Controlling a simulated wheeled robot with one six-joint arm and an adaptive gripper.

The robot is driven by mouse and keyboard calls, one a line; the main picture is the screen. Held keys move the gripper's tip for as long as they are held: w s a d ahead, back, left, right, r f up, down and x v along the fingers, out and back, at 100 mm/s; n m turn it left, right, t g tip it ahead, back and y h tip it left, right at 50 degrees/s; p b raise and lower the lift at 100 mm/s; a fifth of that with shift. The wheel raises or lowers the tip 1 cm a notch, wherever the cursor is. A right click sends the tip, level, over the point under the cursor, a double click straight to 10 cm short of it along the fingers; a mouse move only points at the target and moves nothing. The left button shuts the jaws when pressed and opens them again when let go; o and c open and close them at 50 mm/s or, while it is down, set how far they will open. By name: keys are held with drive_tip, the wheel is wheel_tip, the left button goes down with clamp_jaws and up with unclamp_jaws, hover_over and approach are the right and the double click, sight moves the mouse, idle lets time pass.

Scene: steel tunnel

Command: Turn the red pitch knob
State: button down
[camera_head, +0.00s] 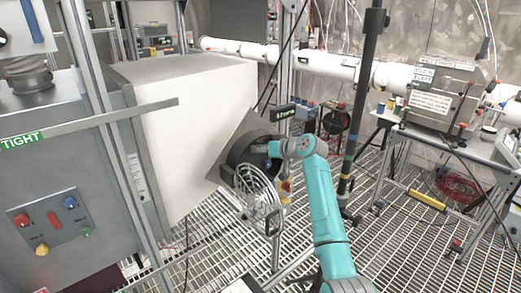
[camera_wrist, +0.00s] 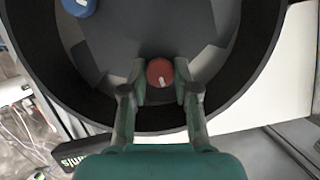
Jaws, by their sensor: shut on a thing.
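The red pitch knob (camera_wrist: 160,73) shows in the wrist view as a round red cap with a pale pointer mark, low inside a dark round housing (camera_wrist: 263,50). My gripper (camera_wrist: 161,84) has one finger on each side of the knob and is shut on it. In the head view my teal arm reaches the dark round housing (camera_head: 243,150) from the right. There the gripper's fingers and the red knob are hidden in the housing. A blue knob (camera_wrist: 80,5) sits at the upper left inside the same housing, apart from my gripper.
A round wire guard (camera_head: 257,198) hangs just below the housing, close to my arm. A black vertical pole (camera_head: 362,100) stands right of the arm. A grey panel with coloured knobs (camera_head: 50,220) is at left. Metal grating floor (camera_head: 395,250) is open at lower right.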

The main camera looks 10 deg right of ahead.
drive_tip(key=c, duration=0.9)
unclamp_jaws()
drive_tip(key=shift+o, duration=0.2)
